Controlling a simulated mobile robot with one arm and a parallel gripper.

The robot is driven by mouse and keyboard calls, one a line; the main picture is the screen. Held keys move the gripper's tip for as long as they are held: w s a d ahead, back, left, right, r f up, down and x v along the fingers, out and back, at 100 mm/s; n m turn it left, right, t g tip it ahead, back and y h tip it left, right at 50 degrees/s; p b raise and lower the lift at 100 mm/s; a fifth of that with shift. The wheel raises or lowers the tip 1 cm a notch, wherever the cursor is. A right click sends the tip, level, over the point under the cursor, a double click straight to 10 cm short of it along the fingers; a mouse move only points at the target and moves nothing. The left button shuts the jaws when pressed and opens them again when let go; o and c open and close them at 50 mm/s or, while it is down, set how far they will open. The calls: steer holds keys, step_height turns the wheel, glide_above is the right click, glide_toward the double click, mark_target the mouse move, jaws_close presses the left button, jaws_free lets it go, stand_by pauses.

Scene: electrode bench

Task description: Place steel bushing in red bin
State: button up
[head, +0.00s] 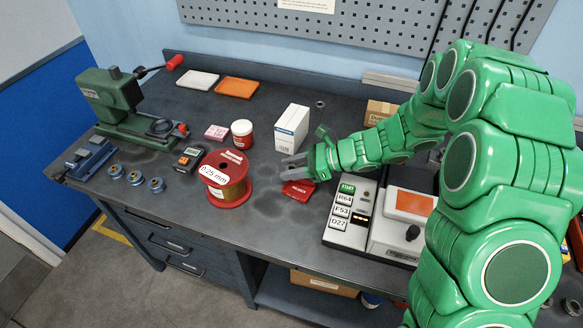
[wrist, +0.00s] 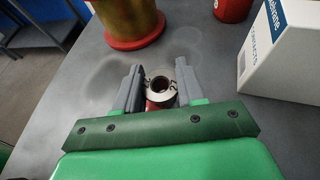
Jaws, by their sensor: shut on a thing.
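My gripper (head: 292,169) is shut on a small steel ring-shaped piece, which I take as the steel bushing (wrist: 160,86). In the wrist view the piece sits between the two grey fingers with its dark hole facing up. In the head view the fingers hide it. A low red bin (head: 299,190) lies on the bench just below and in front of the fingertips. In the wrist view a little red shows under the bushing; most of the bin is hidden by my gripper.
A red wire spool (head: 226,180) stands left of my gripper, and a white box (head: 292,130) close behind it. A labelled device (head: 352,213) is to the right. Another ring (head: 320,104) lies farther back. The bench (head: 270,215) has bare room in front.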

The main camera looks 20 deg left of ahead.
steer(key=shift+f, duration=0.15)
steer(key=o, duration=1.1)
steer(key=shift+w+d+r, duration=0.1)
steer(key=shift+d+r, duration=0.15)
steer(key=shift+d, duration=0.1)
steer(key=v, duration=1.1)
steer(key=shift+d, duration=0.15)
